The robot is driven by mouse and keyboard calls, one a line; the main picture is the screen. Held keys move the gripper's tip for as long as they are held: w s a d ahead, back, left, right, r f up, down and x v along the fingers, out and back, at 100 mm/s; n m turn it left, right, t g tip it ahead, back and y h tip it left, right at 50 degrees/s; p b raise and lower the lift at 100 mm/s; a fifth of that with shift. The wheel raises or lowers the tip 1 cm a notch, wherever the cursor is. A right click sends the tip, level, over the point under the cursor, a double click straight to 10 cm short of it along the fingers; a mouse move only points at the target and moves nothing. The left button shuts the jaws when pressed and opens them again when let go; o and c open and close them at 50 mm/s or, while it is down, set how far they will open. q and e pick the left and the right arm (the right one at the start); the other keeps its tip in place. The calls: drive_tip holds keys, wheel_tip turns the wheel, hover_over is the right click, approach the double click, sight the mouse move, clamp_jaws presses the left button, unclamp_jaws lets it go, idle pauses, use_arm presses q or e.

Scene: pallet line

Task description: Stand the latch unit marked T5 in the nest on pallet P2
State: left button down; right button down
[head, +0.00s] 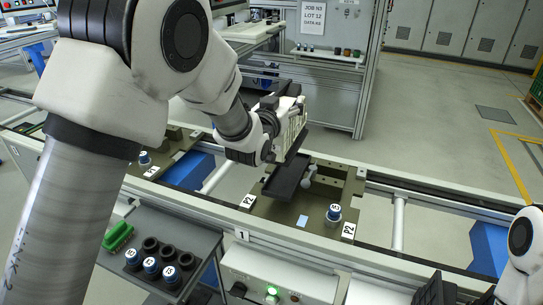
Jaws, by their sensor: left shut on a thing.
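My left gripper (285,122) is above pallet P2, shut on a pale, ribbed unit (292,112). The fingers and the wrist partly hide it, and no T5 mark is readable on it. Pallet P2 (265,210) is an olive plate on the line with two P2 labels. A black, tray-like nest (283,182) is on it, just below the held unit; I cannot tell whether they touch. A grey, rounded part stands at the nest's right side. My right gripper (438,291) shows only in part at the bottom edge, dark; its jaws are not clear.
A blue-topped cylinder marked M3 (334,213) stands on the pallet's front right. A grey side shelf (196,240) at front left holds a green block (117,236), blue-topped cylinders (151,267) and black rings. Another pallet (176,152) is to the left. Line rails run alongside.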

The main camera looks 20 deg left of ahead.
sight(286, 148)
use_arm(q)
drive_tip(key=shift+w+f, duration=0.1)
drive_tip(key=f, duration=0.1)
drive_tip(key=f+p, duration=0.1)
drive_tip(key=s+d+f, duration=0.1)
drive_tip(key=shift+s+d+f, duration=0.1)
drive_tip(key=shift+f, duration=0.3)
drive_tip(key=f, duration=0.1)
drive_tip(key=f+p, duration=0.1)
drive_tip(key=f, duration=0.3)
drive_tip(key=shift+w+a, duration=0.3)
drive_tip(key=shift+a, duration=0.1)
drive_tip(key=shift+s+d+r, duration=0.1)
drive_tip(key=shift+s+d, duration=0.05)
drive_tip(key=shift+d, duration=0.05)
drive_tip(key=shift+c, duration=0.6)
unclamp_jaws()
drive_tip(key=shift+a+f, duration=0.1)
drive_tip(key=shift+f, duration=0.15)
drive_tip(key=shift+r, duration=0.15)
